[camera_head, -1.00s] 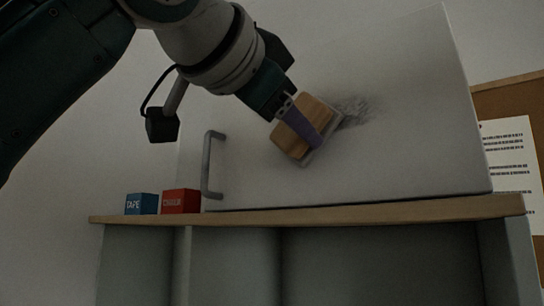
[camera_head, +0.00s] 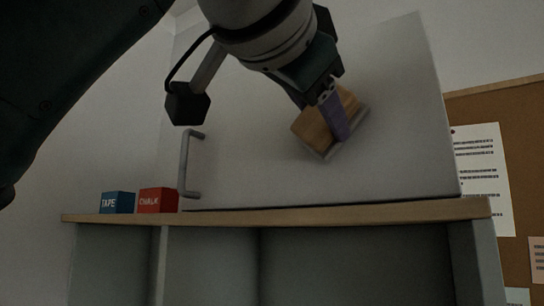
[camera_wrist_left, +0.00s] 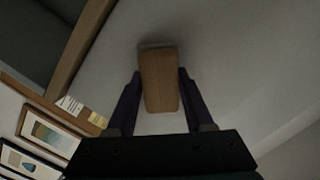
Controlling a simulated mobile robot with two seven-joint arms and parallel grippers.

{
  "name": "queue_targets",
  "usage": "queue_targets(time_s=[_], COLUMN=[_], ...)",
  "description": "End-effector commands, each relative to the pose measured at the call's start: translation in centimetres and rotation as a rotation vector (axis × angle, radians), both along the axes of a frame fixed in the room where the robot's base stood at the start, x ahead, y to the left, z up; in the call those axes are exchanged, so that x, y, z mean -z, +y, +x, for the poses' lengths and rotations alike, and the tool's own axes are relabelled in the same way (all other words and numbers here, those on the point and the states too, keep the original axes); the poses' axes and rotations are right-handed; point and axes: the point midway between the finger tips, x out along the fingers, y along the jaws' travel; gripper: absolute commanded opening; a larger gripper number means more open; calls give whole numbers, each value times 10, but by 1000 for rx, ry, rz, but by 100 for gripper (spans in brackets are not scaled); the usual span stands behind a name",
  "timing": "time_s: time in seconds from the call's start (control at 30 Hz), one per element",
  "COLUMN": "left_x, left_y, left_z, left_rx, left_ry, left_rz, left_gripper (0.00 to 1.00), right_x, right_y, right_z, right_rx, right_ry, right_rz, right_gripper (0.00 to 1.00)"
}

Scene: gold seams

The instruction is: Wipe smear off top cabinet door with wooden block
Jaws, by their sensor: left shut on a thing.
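The white cabinet door (camera_head: 250,160) stands above the wooden shelf top, with a grey handle (camera_head: 187,163) at its left side. My left gripper (camera_head: 337,118) is shut on the wooden block (camera_head: 313,131), which has a pale pad on its door-side face. The block is tilted and appears to be against the door, right of its middle. In the left wrist view the block (camera_wrist_left: 159,80) sits between the two dark fingers. No dark smear shows on the visible door now; the block and gripper hide part of the surface. My right gripper is not in view.
A blue TAPE box (camera_head: 117,202) and a red CHALK box (camera_head: 158,200) stand on the shelf top (camera_head: 280,215) left of the handle. A cork board (camera_head: 510,130) with papers hangs at the right. Framed pictures (camera_wrist_left: 50,132) show in the left wrist view.

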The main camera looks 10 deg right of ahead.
Motion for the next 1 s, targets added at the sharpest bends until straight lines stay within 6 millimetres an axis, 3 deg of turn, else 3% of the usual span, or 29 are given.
queue_targets(time_s=[0.6, 1.0], left_x=[2, 1], left_y=[-38, -26], left_z=[-27, -21], left_rx=[17, 7], left_ry=[3, 3], left_rz=[4, 1], left_gripper=[8, 8], right_x=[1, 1], right_y=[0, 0], right_z=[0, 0], right_rx=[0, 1], right_ry=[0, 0], right_rz=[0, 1], right_gripper=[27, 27])
